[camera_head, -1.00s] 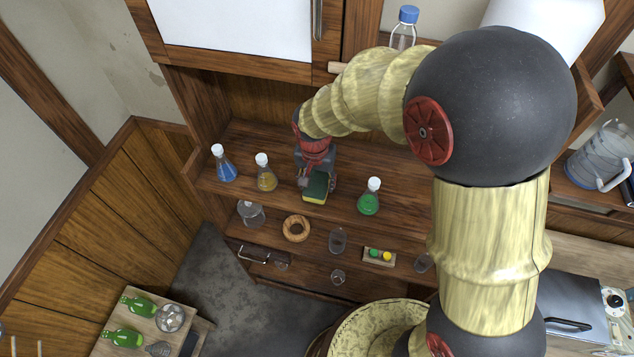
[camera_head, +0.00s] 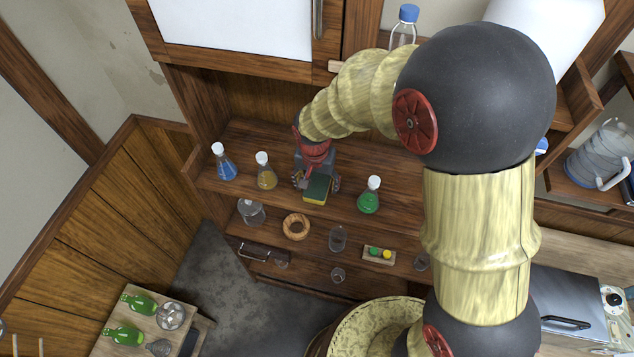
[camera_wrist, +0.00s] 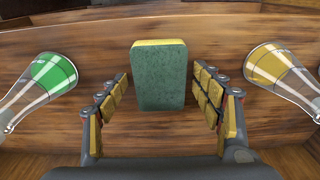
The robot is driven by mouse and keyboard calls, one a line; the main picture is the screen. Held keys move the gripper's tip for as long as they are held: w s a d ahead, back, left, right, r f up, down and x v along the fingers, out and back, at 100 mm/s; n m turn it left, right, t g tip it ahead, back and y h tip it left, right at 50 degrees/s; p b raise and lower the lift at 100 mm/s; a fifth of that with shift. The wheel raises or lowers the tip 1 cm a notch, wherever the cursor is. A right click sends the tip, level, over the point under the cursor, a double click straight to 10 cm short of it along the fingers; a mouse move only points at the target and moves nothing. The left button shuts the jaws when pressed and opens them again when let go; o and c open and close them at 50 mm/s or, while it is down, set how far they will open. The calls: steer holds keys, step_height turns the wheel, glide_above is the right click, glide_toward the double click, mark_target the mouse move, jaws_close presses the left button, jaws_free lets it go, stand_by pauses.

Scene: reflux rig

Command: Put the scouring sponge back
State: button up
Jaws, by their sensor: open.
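The scouring sponge (camera_head: 317,190), green on its scouring side with a yellow layer, rests on the upper wooden shelf between the yellow flask and the green flask. In the wrist view the sponge (camera_wrist: 160,76) lies centrally between and a little beyond my spread fingers, with a gap on both sides. My gripper (camera_head: 316,186) is open at the sponge, and it also shows in the wrist view (camera_wrist: 164,105). Neither finger visibly touches the sponge.
On the same shelf (camera_head: 400,205), a yellow flask (camera_head: 266,172) and a blue flask (camera_head: 224,163) stand left, and a green flask (camera_head: 369,196) stands right. Below are a wooden ring (camera_head: 296,227), glassware and a small block with coloured balls (camera_head: 379,254).

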mark_target(316, 190)
steer(key=shift+r, duration=0.1)
step_height(316, 190, up, 12)
steer(key=s+b, duration=0.1)
steer(key=shift+s+a, duration=0.2)
steer(key=shift+a, duration=0.05)
stand_by(0.7)
steer(key=s+d+f+n+t+b, duration=0.2)
steer(key=s+d+f+b, duration=0.3)
steer(key=s+d+b, duration=0.2)
steer(key=s+d+f+n+t+b, duration=0.2)
steer(key=s+d+f+b, duration=0.4)
steer(key=s+b, duration=0.5)
steer(key=d+b, duration=0.1)
steer(key=b, duration=0.3)
steer(key=shift+s+d+b, duration=0.25)
steer(key=shift+d+b, duration=0.1)
steer(key=shift+b, duration=0.05)
steer(key=shift+c, duration=0.3)
